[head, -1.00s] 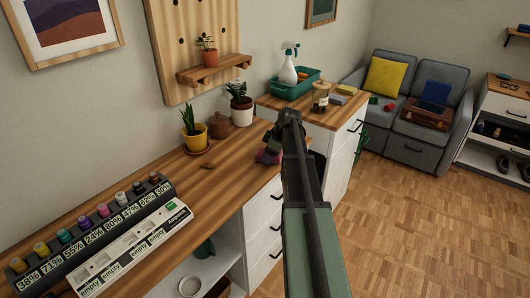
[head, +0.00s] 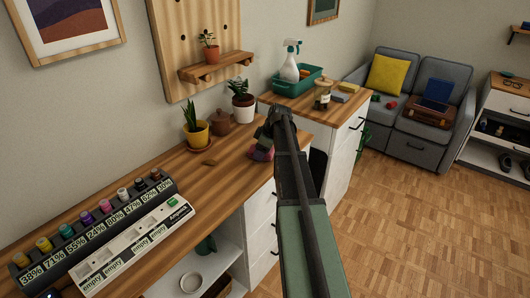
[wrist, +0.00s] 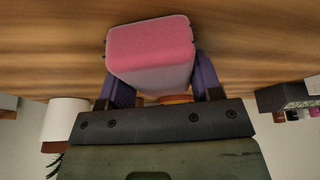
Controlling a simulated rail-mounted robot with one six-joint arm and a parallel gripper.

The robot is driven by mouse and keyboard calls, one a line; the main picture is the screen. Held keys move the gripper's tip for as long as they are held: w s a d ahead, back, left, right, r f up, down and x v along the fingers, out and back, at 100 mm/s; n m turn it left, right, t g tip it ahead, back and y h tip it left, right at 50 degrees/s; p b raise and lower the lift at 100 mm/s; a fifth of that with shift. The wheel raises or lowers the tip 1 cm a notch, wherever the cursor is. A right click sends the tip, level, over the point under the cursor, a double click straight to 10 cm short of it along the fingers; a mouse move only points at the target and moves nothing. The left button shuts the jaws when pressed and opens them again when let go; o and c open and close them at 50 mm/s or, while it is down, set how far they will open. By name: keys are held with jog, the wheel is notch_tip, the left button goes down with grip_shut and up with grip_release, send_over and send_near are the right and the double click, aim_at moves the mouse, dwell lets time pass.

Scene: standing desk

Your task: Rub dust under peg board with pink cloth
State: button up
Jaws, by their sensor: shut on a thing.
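The pink cloth (head: 260,154) is a folded pad in my gripper (head: 265,145), near the right front edge of the wooden desk (head: 160,200). In the wrist view the cloth (wrist: 150,45) sits between the two purple fingers of my gripper (wrist: 155,80), which are shut on it. I cannot tell whether the cloth touches the desktop. The peg board (head: 200,50) is on the wall, with a small shelf and potted plant. A small brown patch (head: 209,162), perhaps the dust, lies on the desk to the left of the cloth.
A yellow plant pot (head: 197,134), a brown lidded pot (head: 220,122) and a white plant pot (head: 243,107) stand at the desk's back. A rack of small bottles (head: 95,232) fills the left. The desktop between rack and cloth is mostly clear.

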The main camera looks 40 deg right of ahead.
aim_at(262, 162)
jog(key=shift+w+a, duration=0.35)
jog(key=shift+w, duration=0.8)
jog(key=shift+w+a, duration=0.35)
jog(key=shift+w, duration=0.8)
jog(key=shift+w+a, duration=0.35)
jog(key=shift+w, duration=0.8)
jog(key=shift+s+a, duration=0.25)
jog(key=shift+a, duration=0.9)
jog(key=shift+s+d, duration=0.55)
jog(key=shift+s, duration=1.2)
jog(key=shift+s+d, duration=0.6)
jog(key=shift+s, duration=1.1)
jog(key=shift+s+d, duration=0.55)
jog(key=shift+s, duration=1.2)
jog(key=r+p, duration=0.6)
jog(key=shift+w, duration=0.2)
notch_tip(262, 162, up, 3)
jog(key=p, duration=0.3)
